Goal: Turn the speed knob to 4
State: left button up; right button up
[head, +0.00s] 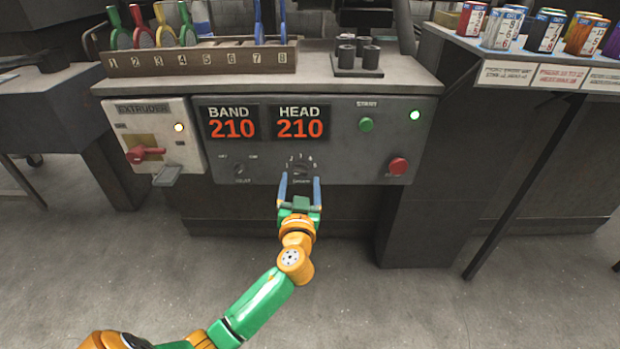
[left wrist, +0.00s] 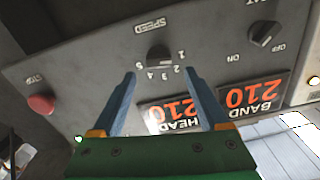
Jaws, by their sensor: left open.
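The speed knob (left wrist: 158,58) is a small dark knob on the grey control panel, with marks 1 to 5 around it. The left wrist view shows it upside down, under the word SPEED. I cannot tell which mark it points at. In the head view the speed knob (head: 300,170) is small and partly hidden by my fingers. My left gripper (head: 300,180) is open, its blue fingers pointing at the panel. In the left wrist view the fingertips of the left gripper (left wrist: 160,73) lie either side of the knob's dial, apart from the knob. My right gripper is out of view.
The heat knob (head: 239,170) is left of the speed knob. A red stop button (head: 398,166) and green start button (head: 366,125) are to the right. BAND and HEAD displays (head: 266,121) read 210. A red-handled switch (head: 147,154) sticks out at far left.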

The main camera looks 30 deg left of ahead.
aim_at(301, 172)
pick_arm(q)
jog(key=shift+x, duration=1.55)
jog(key=shift+f, duration=0.1)
grip_shut()
